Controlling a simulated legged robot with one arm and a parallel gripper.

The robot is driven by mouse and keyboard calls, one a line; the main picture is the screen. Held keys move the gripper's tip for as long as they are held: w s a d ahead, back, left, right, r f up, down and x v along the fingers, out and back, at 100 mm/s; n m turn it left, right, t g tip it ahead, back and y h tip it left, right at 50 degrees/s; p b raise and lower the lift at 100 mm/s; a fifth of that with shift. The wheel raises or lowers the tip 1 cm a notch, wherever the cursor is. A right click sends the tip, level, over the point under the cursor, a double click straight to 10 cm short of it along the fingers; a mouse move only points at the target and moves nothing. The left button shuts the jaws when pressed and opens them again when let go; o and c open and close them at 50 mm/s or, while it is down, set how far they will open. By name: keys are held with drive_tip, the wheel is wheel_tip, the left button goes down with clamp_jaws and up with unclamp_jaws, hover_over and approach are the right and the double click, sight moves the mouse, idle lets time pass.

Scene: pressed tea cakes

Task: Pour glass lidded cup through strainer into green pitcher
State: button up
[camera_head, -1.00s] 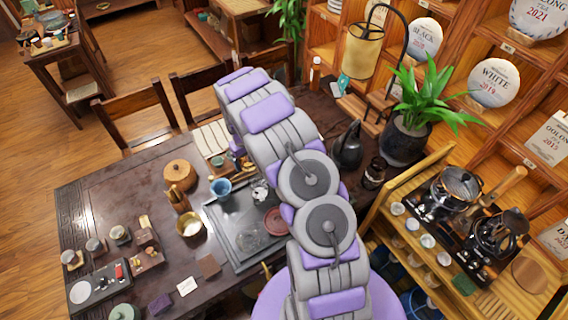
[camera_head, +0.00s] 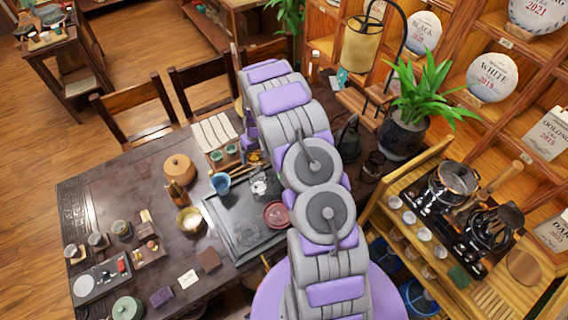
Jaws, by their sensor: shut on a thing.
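My gripper (camera_head: 250,146) shows partly at the left of my arm, over the far side of the table. It is shut on a small amber-toned thing (camera_head: 254,157), which looks like the glass lidded cup with tea; it is mostly hidden and its tilt cannot be told. A blue funnel-like vessel (camera_head: 220,184) stands left of it, at the tray's far left corner; whether this is the strainer or sits on the green pitcher cannot be told. A clear glass piece (camera_head: 262,184) stands on the tray nearby. I cannot make out a green pitcher for certain.
The dark tea tray (camera_head: 225,232) holds a reddish round dish (camera_head: 277,214). A brass bowl (camera_head: 189,220) and round wooden box (camera_head: 179,168) stand to its left. Small cups sit by a pale mat (camera_head: 213,132). A black kettle (camera_head: 348,138) stands right of my arm.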

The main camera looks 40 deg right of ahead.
drive_tip(key=shift+s+d+f+y+b, duration=0.2)
drive_tip(key=shift+d+f+y+b, duration=0.1)
drive_tip(key=shift+f+b, duration=0.25)
drive_tip(key=shift+s+d+t+b, duration=0.2)
drive_tip(key=shift+t+b, duration=0.1)
drive_tip(key=shift+b, duration=0.55)
drive_tip(key=shift+s+d+r+y+b, duration=0.15)
drive_tip(key=shift+d+y+b, duration=0.1)
drive_tip(key=shift+y+b, duration=0.4)
drive_tip(key=shift+s+r+t+b, duration=0.1)
drive_tip(key=shift+r+t+b, duration=0.3)
drive_tip(key=shift+b, duration=0.35)
drive_tip(key=shift+s+d+f+y+b, duration=0.25)
drive_tip(key=shift+y+b, duration=0.2)
drive_tip(key=shift+b, duration=0.4)
drive_tip(key=shift+s+d+f+t+y+b, duration=0.15)
drive_tip(key=shift+d+f+t+y+b, duration=0.25)
drive_tip(key=shift+b, duration=0.45)
drive_tip(key=shift+s+d+r+t+y+b, duration=0.45)
drive_tip(key=shift+d+r+t+y+b, duration=0.1)
drive_tip(key=shift+d+y+b, duration=0.25)
